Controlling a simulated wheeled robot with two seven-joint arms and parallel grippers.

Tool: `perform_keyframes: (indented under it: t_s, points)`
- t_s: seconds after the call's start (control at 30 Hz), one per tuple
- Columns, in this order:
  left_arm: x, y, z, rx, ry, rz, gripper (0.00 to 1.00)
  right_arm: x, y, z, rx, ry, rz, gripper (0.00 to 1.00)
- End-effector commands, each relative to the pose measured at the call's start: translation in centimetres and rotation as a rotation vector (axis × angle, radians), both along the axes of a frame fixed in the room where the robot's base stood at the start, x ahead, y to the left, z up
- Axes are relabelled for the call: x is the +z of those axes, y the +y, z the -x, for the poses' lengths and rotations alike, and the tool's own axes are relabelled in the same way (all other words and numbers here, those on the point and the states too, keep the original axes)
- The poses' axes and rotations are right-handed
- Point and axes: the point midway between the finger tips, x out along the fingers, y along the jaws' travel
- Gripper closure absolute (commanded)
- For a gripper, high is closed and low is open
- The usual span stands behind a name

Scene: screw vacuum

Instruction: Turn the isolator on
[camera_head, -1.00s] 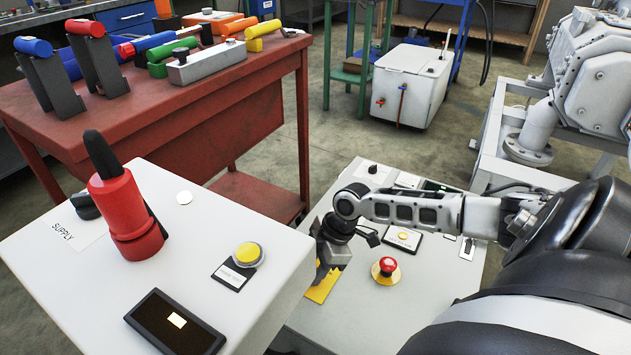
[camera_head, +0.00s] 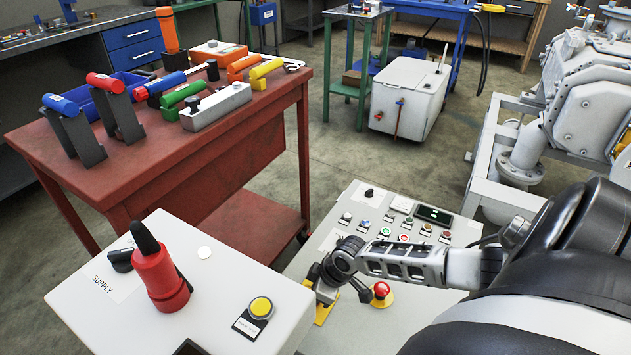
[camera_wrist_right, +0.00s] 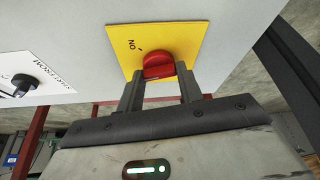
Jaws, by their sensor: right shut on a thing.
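The isolator is a red rotary knob (camera_wrist_right: 158,67) on a yellow plate (camera_wrist_right: 185,40) marked ON in the right wrist view. My right gripper (camera_wrist_right: 160,85) has its two fingers closed on either side of the knob. In the head view my right gripper (camera_head: 325,288) is at the panel's left edge, over the yellow plate (camera_head: 324,313), and hides the knob there. My left gripper is not in view.
A red table (camera_head: 200,155) with several tools stands behind.

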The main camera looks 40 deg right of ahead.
Motion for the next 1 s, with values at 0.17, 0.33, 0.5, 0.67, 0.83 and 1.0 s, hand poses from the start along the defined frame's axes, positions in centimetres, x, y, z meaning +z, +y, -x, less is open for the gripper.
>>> perform_keyframes:
  t_s: [0.17,0.33,0.5,0.67,0.83,1.0]
  points:
    - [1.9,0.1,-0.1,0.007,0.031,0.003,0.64,0.7,0.3,0.2,-0.171,0.006,-0.003,0.86]
    - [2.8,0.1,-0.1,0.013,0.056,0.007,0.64,0.6,0.4,0.3,-0.333,0.006,-0.004,0.87]
    - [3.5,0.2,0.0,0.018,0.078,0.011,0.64,0.5,0.5,0.3,-0.494,0.007,-0.003,0.86]
    - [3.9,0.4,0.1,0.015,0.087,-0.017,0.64,0.3,0.7,0.2,-0.642,0.007,-0.004,0.86]
    - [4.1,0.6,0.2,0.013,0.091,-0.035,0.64,0.1,0.7,0.2,-0.781,0.009,-0.003,0.86]
    - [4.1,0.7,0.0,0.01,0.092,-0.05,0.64,0.0,0.7,0.2,-0.891,0.008,-0.003,0.86]
